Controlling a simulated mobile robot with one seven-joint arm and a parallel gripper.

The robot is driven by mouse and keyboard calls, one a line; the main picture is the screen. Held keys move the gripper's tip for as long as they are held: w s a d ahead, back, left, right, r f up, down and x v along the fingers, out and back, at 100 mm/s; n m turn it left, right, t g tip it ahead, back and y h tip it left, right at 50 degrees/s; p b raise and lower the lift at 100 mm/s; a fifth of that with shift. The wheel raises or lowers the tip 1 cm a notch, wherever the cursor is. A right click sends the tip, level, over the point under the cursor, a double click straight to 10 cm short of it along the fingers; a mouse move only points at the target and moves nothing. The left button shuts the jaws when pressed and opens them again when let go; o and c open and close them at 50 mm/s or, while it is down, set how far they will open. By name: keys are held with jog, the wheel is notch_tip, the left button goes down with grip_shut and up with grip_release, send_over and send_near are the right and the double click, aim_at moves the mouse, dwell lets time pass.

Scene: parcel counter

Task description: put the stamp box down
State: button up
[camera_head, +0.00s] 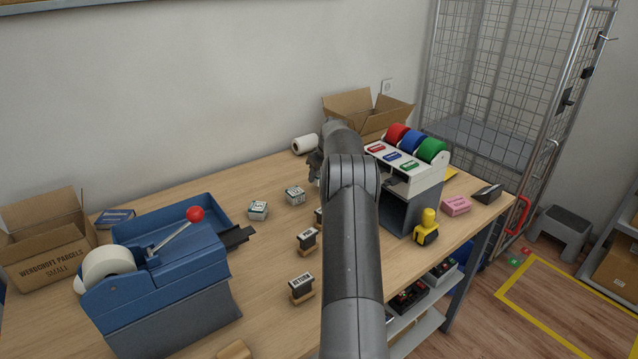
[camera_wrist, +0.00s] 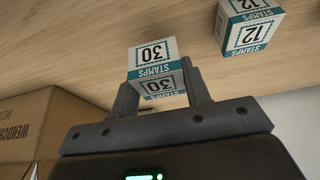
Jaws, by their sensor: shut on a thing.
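My gripper (camera_wrist: 158,76) is shut on a stamp box (camera_wrist: 152,52), a small white and teal box marked 30 that sits between the two fingers in the wrist view. The wood surface shows behind it; I cannot tell whether the box touches it. In the head view my gripper (camera_head: 314,164) is mostly behind my arm at the back of the table, and the held box is hidden. A second stamp box (camera_wrist: 250,32), marked 12, stands apart at the upper right of the wrist view.
Two stamp boxes (camera_head: 258,210) (camera_head: 295,194) stand on the table (camera_head: 255,270) left of my gripper. A white roll (camera_head: 305,144) and an open carton (camera_head: 370,112) are behind. A tape dispenser (camera_head: 415,165) stands right; hand stamps (camera_head: 301,288) stand in front.

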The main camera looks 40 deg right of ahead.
aim_at(319, 182)
jog(key=shift+f, duration=1.6)
jog(key=shift+f, duration=0.15)
jog(key=o, duration=1.1)
